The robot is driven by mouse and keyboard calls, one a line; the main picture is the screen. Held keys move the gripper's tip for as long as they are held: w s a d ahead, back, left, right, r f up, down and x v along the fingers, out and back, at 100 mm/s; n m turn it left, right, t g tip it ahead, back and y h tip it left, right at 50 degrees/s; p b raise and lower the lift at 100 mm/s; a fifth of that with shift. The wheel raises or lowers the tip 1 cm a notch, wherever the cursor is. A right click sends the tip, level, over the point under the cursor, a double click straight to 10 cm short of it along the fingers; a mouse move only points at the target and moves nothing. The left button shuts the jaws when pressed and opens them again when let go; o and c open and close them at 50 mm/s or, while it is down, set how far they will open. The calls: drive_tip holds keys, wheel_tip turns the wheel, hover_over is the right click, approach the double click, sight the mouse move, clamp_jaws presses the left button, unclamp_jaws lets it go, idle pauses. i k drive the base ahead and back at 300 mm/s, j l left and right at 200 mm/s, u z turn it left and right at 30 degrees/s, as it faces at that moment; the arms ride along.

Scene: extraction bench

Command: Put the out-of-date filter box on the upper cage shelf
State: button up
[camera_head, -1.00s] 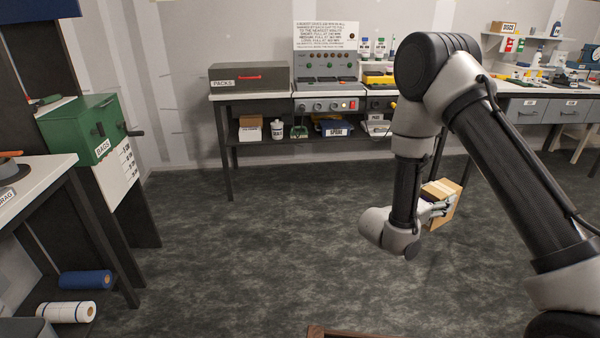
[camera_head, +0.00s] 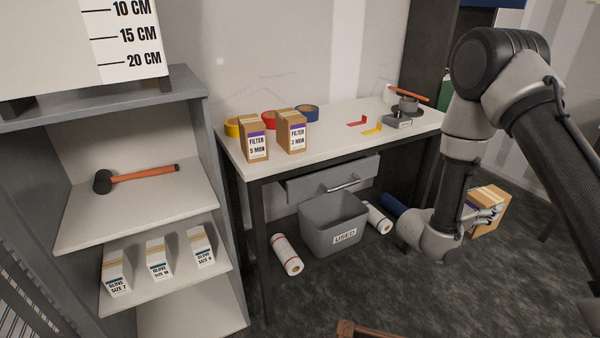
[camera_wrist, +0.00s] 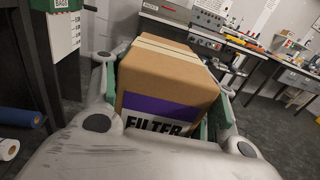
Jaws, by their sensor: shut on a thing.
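My gripper (camera_head: 478,216) is shut on a brown cardboard filter box (camera_head: 494,206) and holds it above the floor at the right. In the wrist view the box (camera_wrist: 165,75) sits between the green-edged fingers, with a purple band and the word FILTER; the rest of its label is hidden. Two similar boxes stand on the white table: one marked FILTER 5 MON (camera_head: 255,138) and one marked FILTER 3 MON (camera_head: 291,131). A grey shelf unit at the left holds a mallet (camera_head: 135,178) on its upper shelf (camera_head: 110,217).
The lower shelf holds glove boxes (camera_head: 158,258). A grey USED bin (camera_head: 333,222) stands under the table among rolls (camera_head: 287,255). Tape rolls (camera_head: 307,113) and a small scale-like device (camera_head: 397,118) are on the table. Room is free on the upper shelf beside the mallet.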

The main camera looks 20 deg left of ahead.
sight(172, 198)
drive_tip(key=i+u, duration=0.1)
drive_tip(key=u, duration=1.85)
